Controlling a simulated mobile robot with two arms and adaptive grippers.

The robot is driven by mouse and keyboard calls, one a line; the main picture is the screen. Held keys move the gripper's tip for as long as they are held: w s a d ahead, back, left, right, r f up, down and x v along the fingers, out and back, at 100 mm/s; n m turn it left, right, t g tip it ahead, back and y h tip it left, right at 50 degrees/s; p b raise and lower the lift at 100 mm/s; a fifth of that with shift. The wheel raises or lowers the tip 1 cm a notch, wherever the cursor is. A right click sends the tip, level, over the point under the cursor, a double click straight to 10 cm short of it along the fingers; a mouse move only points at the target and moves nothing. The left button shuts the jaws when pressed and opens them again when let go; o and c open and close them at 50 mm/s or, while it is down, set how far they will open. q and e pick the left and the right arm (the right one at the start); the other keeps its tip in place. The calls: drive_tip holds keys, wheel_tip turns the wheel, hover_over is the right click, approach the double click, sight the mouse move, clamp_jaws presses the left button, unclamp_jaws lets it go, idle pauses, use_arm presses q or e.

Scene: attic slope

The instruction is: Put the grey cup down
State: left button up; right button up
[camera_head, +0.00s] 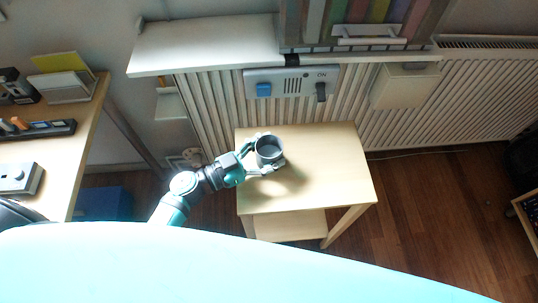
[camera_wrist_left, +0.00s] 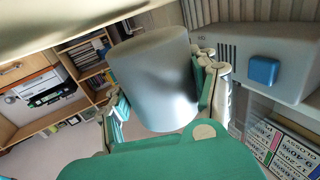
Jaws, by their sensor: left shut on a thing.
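The grey cup (camera_head: 269,150) is over the left half of a small light wooden table (camera_head: 335,180) in the head view. My left gripper (camera_head: 264,158) reaches in from the left and is shut around the cup's sides. In the left wrist view the cup (camera_wrist_left: 155,80) fills the middle, with a finger (camera_wrist_left: 210,85) on either side. The head view looks into its dark open top. A shadow lies on the tabletop beside it; I cannot tell whether its base touches the wood. My right gripper is not in view.
Behind the table are a white radiator (camera_head: 450,105), a white shelf (camera_head: 205,45) and a grey panel with a blue button (camera_head: 264,90). A desk (camera_head: 60,165) with small items stands at the left. The table's right half is bare.

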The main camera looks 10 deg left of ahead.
use_arm(q)
wheel_tip(320, 180, down, 2)
drive_tip(key=o, duration=1.4)
drive_tip(key=shift+f, duration=0.1)
drive_tip(key=shift+c, duration=0.2)
drive_tip(key=v, duration=1.2)
drive_tip(key=shift+b, duration=0.45)
